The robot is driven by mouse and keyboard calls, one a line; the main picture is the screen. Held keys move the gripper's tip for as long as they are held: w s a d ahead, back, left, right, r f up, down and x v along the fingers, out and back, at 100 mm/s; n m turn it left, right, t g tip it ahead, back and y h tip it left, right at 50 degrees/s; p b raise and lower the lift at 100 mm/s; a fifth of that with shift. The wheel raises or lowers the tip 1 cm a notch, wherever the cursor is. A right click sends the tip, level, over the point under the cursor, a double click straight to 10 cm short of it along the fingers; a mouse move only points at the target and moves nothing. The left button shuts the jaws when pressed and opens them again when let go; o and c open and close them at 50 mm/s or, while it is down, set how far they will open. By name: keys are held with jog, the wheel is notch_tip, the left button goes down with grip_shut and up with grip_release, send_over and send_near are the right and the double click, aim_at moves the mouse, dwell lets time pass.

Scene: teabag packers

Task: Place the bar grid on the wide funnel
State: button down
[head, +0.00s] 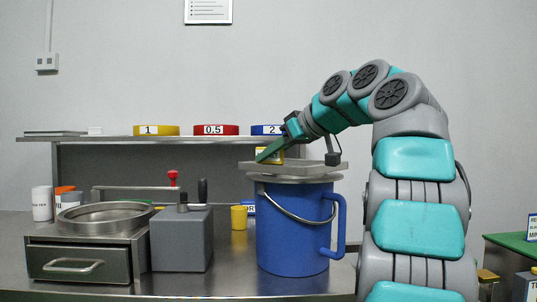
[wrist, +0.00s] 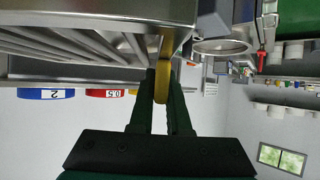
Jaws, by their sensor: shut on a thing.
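The bar grid (head: 300,167) is a flat grey metal piece above the blue bucket (head: 290,235). Its parallel bars show in the wrist view (wrist: 70,45), at upper left. My gripper (head: 262,156) is shut on a yellow tab (wrist: 162,80) at the grid's edge; both green fingers show around it in the wrist view (wrist: 160,90). Just under the grid is a wide round steel rim (head: 293,179) on the bucket, seemingly the wide funnel. The grid looks level and lies over this rim. I cannot tell whether they touch; the funnel's opening is hidden.
A round steel pan (head: 105,215) on a drawer box stands at the left of the steel table (head: 210,286). A grey block (head: 182,240) with levers and a yellow cup (head: 239,217) stand between it and the bucket. A shelf (head: 180,138) with coloured rings runs behind.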

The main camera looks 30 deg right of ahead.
aim_at(283, 149)
jog(key=shift+f+b, duration=0.5)
jog(key=shift+b, duration=0.1)
jog(key=c, duration=0.8)
grip_release()
jog(key=shift+s, duration=0.1)
jog(key=p+v, duration=0.1)
jog(key=v, duration=0.5)
jog(key=shift+s+r, duration=0.15)
jog(key=shift+r, duration=0.05)
jog(key=shift+s+d+r+p, duration=0.2)
jog(key=shift+s+p, duration=0.1)
jog(key=shift+s, duration=0.25)
